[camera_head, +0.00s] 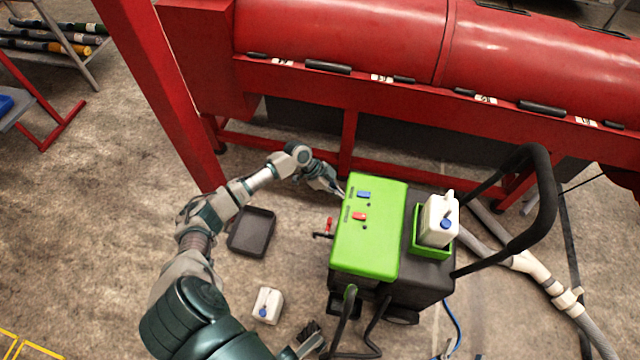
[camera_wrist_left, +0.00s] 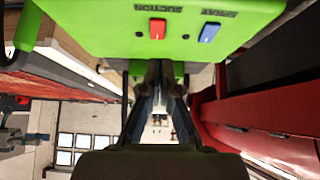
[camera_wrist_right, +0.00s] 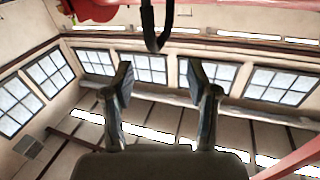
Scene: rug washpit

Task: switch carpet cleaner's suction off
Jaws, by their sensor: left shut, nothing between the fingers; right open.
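The carpet cleaner (camera_head: 366,245) has a bright green top and a black body. On its top is a red switch (camera_head: 359,215) with a blue switch (camera_head: 364,195) beside it. In the left wrist view the red switch (camera_wrist_left: 157,28) is labelled SUCTION and the blue one (camera_wrist_left: 210,32) SPRAY. I cannot tell which way the red switch is tipped. My left gripper (camera_head: 338,191) is shut and empty at the panel's far left edge, near the blue switch. In its own view the fingertips (camera_wrist_left: 160,68) are just off the green edge. My right gripper (camera_wrist_right: 158,75) is open and empty, away from the switches.
A black tray (camera_head: 251,232) and another white canister (camera_head: 267,305) are on the floor. A large red machine (camera_head: 340,35) stands behind, with a pale hose (camera_head: 530,265) at right.

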